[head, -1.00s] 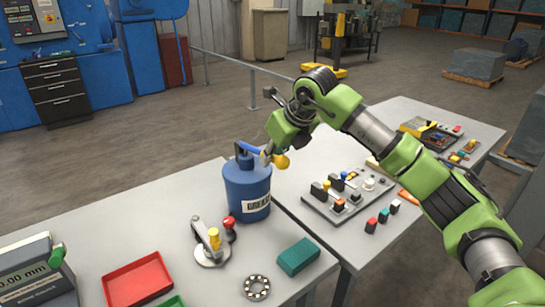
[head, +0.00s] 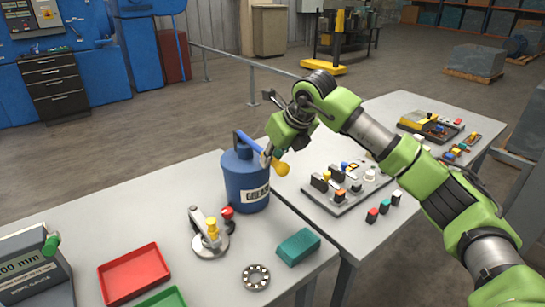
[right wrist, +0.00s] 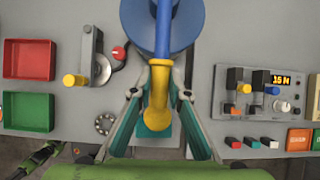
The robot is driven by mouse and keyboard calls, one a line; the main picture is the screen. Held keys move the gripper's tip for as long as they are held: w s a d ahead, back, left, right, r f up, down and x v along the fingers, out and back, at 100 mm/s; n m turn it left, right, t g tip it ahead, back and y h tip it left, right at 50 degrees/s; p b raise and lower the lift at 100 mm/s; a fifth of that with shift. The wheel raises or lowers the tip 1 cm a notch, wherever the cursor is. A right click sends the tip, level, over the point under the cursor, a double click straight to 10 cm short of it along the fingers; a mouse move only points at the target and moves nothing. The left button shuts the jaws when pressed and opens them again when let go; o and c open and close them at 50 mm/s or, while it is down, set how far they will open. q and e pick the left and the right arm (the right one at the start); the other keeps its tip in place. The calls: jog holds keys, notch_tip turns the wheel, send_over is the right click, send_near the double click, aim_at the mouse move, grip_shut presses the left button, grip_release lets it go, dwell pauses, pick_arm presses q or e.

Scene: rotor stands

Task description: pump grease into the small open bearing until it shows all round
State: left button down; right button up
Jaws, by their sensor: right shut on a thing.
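The small open bearing (head: 256,277) lies flat on the near table, a dark ring with pale balls showing. It also shows in the right wrist view (right wrist: 104,124). I cannot make out grease in it. A blue grease canister (head: 238,178) stands upright behind it, with a blue pump lever on top ending in a yellow grip (head: 282,169). My right gripper (head: 268,157) is shut on this yellow grip (right wrist: 158,100), its fingers on both sides in the right wrist view. The lever slopes down toward the grip.
A small stand with yellow and red knobs (head: 210,235), a teal block (head: 298,247), a red tray (head: 134,272), a green tray (head: 163,299) and a gauge (head: 33,265) share the near table. A switch panel (head: 345,190) lies on the right table.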

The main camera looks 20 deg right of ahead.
jog(key=shift+w+a+r+p, duration=0.1)
jog(key=shift+w+r+p, duration=0.05)
jog(key=shift+r+p, duration=1.65)
jog(key=shift+r+b, duration=0.25)
jog(key=shift+b, duration=0.15)
jog(key=o, duration=0.9)
jog(key=shift+r+p, duration=2.2)
jog(key=shift+r, duration=1.35)
